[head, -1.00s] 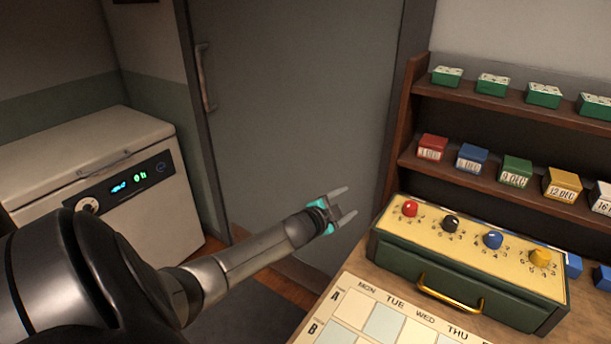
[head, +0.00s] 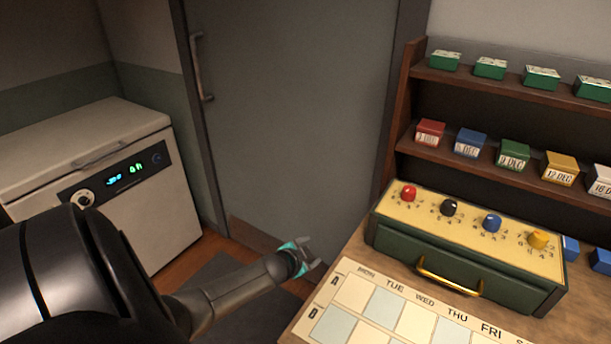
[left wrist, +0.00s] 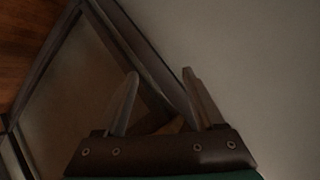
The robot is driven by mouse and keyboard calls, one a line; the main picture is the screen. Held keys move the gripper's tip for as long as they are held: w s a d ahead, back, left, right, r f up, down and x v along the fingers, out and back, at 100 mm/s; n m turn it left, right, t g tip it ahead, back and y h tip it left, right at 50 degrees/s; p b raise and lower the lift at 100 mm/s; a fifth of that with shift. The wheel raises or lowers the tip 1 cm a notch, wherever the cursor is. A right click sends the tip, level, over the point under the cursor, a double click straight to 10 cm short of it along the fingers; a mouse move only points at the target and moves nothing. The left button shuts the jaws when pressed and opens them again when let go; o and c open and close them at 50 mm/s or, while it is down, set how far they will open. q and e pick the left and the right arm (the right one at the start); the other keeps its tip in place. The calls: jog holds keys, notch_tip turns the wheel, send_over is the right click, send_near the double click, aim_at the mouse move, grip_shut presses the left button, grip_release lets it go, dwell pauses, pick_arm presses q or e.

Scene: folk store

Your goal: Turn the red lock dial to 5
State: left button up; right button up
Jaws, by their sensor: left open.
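The red lock dial (head: 408,194) is the leftmost of several knobs on the cream top of a green lock box (head: 465,262) on the table. Small marks ring the dial, too small to read. Black (head: 449,208), blue (head: 492,223) and yellow (head: 537,239) dials follow to its right. My left gripper (head: 309,256) is open and empty, to the left of the box and lower in the picture, apart from the red dial. In the left wrist view its two fingers (left wrist: 160,105) stand apart with nothing between them. My right gripper is not in view.
A brass handle (head: 448,280) sticks out from the box front. A weekday chart (head: 345,322) lies before the box. Shelves (head: 440,157) with dated blocks rise behind it. A grey door (head: 300,110) and a white freezer (head: 150,225) stand to the left.

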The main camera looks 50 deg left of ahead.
pick_arm(q)
jog(key=shift+s+d+f+g, duration=0.1)
jog(key=shift+s+f+g, duration=0.05)
jog(key=shift+s+f, duration=0.4)
jog(key=shift+s+d+f+g, duration=0.15)
jog(key=shift+s+f, duration=0.2)
jog(key=shift+f, duration=0.35)
jog(key=s+d+f+n+g+h, duration=0.1)
jog(key=s+d+f+g, duration=0.1)
jog(key=s+d+f, duration=0.6)
jog(key=s+d+f+g+h, duration=0.1)
jog(key=s+d+f+g, duration=0.25)
jog(key=s+f, duration=0.65)
jog(key=s+d+f+g, duration=0.1)
jog(key=s+d+f, duration=0.1)
jog(key=s+d, duration=0.4)
jog(key=s+d+f+n+g+h, duration=0.1)
jog(key=s+d, duration=0.5)
jog(key=s, duration=0.8)
notch_tip(320, 180, down, 2)
jog(key=shift+s+d+f+g, duration=0.1)
jog(key=shift+s+d+g, duration=0.25)
jog(key=shift+g, duration=0.4)
